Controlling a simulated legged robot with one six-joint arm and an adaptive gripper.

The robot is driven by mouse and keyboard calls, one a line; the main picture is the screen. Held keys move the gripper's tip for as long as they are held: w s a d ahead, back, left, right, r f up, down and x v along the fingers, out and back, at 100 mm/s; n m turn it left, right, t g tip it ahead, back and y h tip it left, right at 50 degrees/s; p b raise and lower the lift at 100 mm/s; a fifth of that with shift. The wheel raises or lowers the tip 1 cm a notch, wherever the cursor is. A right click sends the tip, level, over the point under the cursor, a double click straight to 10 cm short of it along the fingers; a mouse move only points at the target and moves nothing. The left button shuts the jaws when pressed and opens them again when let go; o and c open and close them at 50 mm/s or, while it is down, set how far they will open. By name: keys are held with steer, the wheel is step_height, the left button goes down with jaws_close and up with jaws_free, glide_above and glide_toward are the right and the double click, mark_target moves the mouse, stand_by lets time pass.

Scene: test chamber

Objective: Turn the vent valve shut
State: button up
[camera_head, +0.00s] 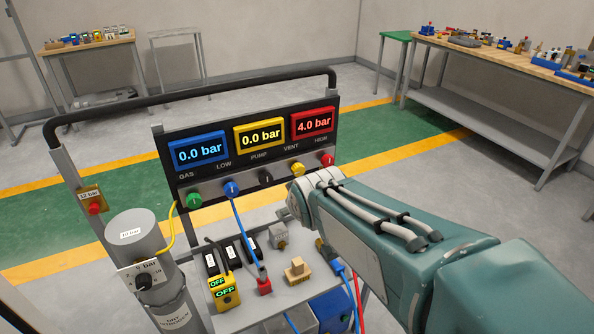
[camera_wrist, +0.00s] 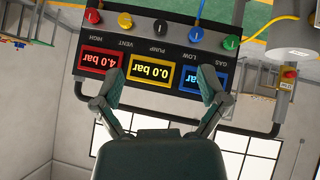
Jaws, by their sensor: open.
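The vent valve is a yellow knob (camera_head: 297,169) under the VENT label on the panel, between the black pump knob (camera_head: 266,178) and the red high knob (camera_head: 327,160). In the wrist view, which is upside down, the yellow knob (camera_wrist: 125,20) is at the top, left of centre. My gripper (camera_wrist: 160,86) is open and empty, its two fingers wide apart in front of the gauge displays. The knobs lie beyond the fingertips, untouched as far as I see. In the head view my arm hides the fingers.
The panel displays (camera_head: 260,135) read 0.0, 0.0 and 4.0 bar. A black rail (camera_head: 200,92) arches over the panel. A grey cylinder (camera_head: 137,240) stands at left. A shelf (camera_head: 285,290) below holds switches, a wooden block (camera_head: 297,270) and cables. Workbenches stand behind.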

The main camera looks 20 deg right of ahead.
steer(key=w+d+f+n+t, duration=0.2)
steer(key=w+d, duration=0.3)
steer(key=w, duration=0.4)
steer(key=n+t+y, duration=0.1)
steer(key=n+t, duration=0.3)
glide_toward(300, 172)
step_height(300, 172, up, 3)
steer(key=a, duration=0.2)
step_height(300, 172, down, 5)
steer(key=d+n+t+y, duration=0.2)
steer(key=d+t, duration=0.1)
steer(key=w, duration=1.1)
steer(key=shift+a+f, duration=0.25)
steer(key=shift+a, duration=0.05)
steer(key=c, duration=1.1)
